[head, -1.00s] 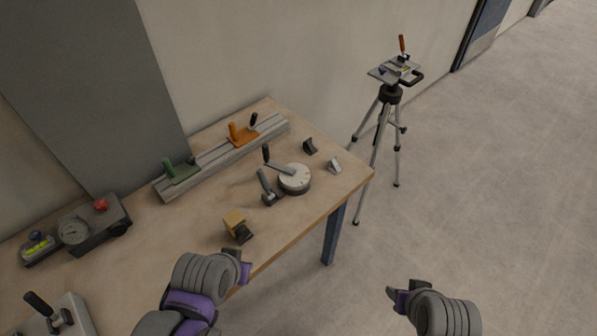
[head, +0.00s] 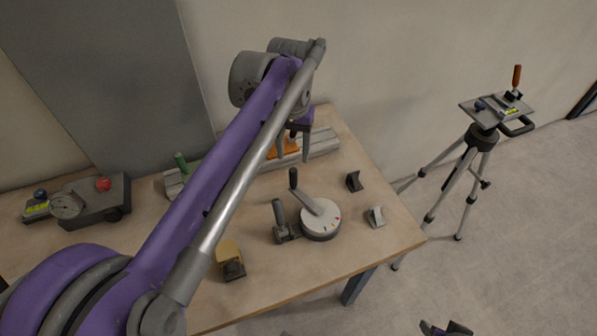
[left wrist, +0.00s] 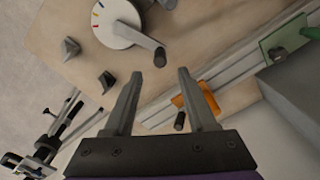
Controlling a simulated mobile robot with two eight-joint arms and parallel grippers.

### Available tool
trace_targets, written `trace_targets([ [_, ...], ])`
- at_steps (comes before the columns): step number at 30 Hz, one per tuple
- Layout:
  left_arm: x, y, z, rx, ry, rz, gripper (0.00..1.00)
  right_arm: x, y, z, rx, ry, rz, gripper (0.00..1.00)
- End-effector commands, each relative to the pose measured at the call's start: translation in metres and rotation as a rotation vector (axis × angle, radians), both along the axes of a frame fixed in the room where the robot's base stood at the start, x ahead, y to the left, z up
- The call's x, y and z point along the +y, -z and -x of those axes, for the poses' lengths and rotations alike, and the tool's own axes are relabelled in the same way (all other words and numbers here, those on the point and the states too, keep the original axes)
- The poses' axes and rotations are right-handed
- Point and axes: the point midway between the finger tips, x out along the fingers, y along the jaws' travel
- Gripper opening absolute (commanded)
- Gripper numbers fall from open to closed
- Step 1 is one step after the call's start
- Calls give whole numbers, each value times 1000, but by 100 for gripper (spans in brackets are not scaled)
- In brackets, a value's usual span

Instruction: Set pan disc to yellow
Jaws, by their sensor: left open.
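The pan disc (head: 322,220) is a round white disc on a dark base near the table's right end. Small coloured marks, red and yellow among them, sit on its rim. A grey arm with a black upright knob (head: 293,178) reaches from it toward the back left, away from the marks. The disc also shows at the top of the left wrist view (left wrist: 116,24), with the knob (left wrist: 158,54) close ahead of the fingers. My left gripper (head: 293,157) is open and empty, above and behind the disc near the rail. My right gripper (head: 446,328) barely shows at the bottom edge.
A grey-handled clamp (head: 280,222) stands just left of the disc. A rail with an orange slider (head: 284,149) lies behind. Two small wedges (head: 354,181) are to the right, a yellow-and-black block (head: 230,260) front left. A tripod (head: 482,140) stands beyond the table.

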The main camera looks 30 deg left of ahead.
Motion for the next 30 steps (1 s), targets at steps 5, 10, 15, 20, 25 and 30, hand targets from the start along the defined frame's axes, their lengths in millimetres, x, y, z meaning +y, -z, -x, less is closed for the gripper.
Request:
trace_targets([
  [5,0,35,0,-1,1,0,57,0,6,1,2,0,0,50],
  [10,-1,66,0,-2,1,-1,57,0,10,1,3,0,0,50],
  [15,-1,86,0,-2,1,-1,57,0,13,1,4,0,0,50],
  [20,-1,93,0,-2,1,-1,57,0,14,1,4,0,0,50],
  [25,-1,93,0,-2,1,-1,57,0,14,1,4,0,0,50],
  [30,-1,93,0,-2,1,-1,39,0,14,1,4,0,0,50],
])
